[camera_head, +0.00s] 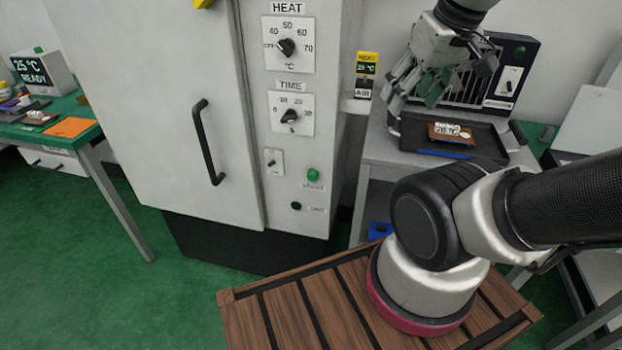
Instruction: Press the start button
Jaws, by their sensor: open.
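The green start button (313,174) is on the front panel of a tall grey cabinet, just above a label that reads start. My gripper (418,98) is at the upper right, above a dark tray and to the right of the cabinet. Its fingers point down and to the left. It is open and well apart from the button. The button is in plain view and nothing covers it.
The panel also has a HEAT dial (286,46), a TIME dial (290,115), a small switch (272,162) and a dark button (296,206). A black door handle (207,142) sticks out at the left. The dark tray (482,154) stands on a side table.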

